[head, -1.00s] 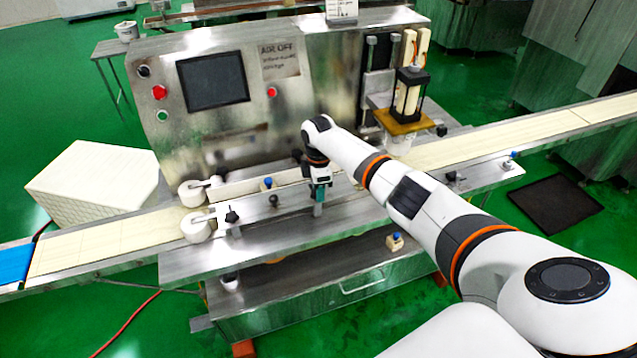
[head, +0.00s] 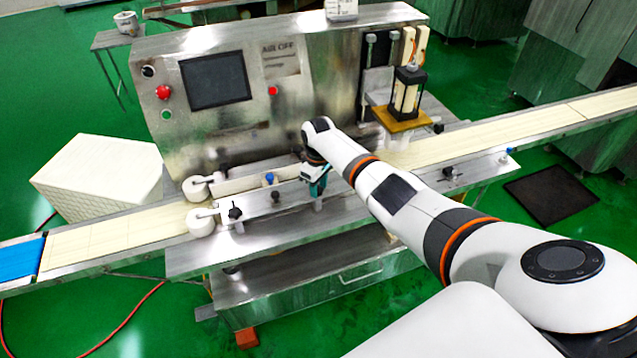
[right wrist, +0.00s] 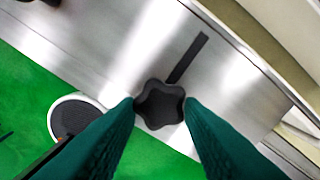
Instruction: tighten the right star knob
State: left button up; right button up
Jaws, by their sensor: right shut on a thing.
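A black star knob (right wrist: 160,104) sits on a metal plate beside a dark slot in the right wrist view. The two teal fingers of my right gripper (right wrist: 160,108) touch it from both sides and are shut on it. In the head view my right gripper (head: 317,196) points down at the front rail of the machine, and the held knob is hidden there. Another black star knob (head: 235,213) stands farther left on the rail by the white rollers. My left gripper is out of view.
The steel machine panel (head: 225,125) with its screen rises behind the gripper. A conveyor belt (head: 115,235) runs from left to right. A blue-topped knob (head: 269,179) stands close left of the gripper. My right arm covers part of the right rail.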

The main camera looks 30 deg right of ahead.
aim_at(319, 190)
jog(key=shift+m, duration=0.4)
jog(key=o, duration=1)
notch_tip(319, 190, up, 12)
jog(key=shift+r+b, duration=0.1)
jog(key=shift+b, duration=0.45)
